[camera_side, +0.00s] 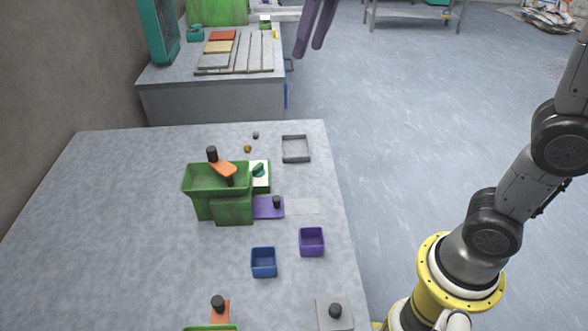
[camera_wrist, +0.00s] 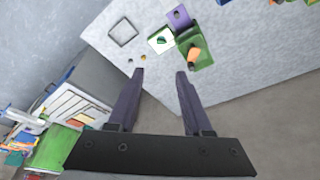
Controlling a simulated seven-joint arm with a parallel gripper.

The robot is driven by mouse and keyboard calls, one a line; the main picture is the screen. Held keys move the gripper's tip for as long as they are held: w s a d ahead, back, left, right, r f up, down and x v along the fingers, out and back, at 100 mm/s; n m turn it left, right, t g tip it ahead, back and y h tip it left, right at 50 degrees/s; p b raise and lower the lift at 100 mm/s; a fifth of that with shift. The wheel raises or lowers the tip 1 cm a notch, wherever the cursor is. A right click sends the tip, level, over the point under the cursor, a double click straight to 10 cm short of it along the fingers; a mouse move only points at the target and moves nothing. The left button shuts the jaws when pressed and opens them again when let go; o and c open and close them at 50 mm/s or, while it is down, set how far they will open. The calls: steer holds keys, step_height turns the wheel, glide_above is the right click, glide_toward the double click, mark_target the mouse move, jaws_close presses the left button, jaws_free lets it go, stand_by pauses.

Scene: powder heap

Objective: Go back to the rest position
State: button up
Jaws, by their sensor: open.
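My gripper (camera_side: 313,48) is at the top of the side view, with two purple-grey fingers hanging apart and nothing between them. In the wrist view my gripper (camera_wrist: 160,74) shows its fingers spread, with the table and floor beyond. It is high up, clear of the table (camera_side: 110,200) and beyond its far right corner. A green hopper-like box (camera_side: 215,180) with an orange, black-knobbed piece (camera_side: 222,167) stands on the table. It also shows in the wrist view, as a green box (camera_wrist: 203,58).
A purple slide (camera_side: 267,208), a blue bin (camera_side: 263,262), a purple bin (camera_side: 312,242) and a grey square tray (camera_side: 296,148) are on the table. A second bench (camera_side: 210,100) with boards (camera_side: 250,55) stands behind. Open floor (camera_side: 420,110) lies to the right.

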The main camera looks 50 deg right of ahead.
steer(key=s+d+f+t, duration=0.1)
steer(key=s+d+f, duration=0.1)
steer(key=s+f, duration=0.5)
steer(key=s+d+f+t, duration=0.1)
steer(key=s+d+f, duration=0.2)
steer(key=s+f, duration=0.5)
steer(key=s, duration=0.4)
steer(key=shift+m, duration=0.4)
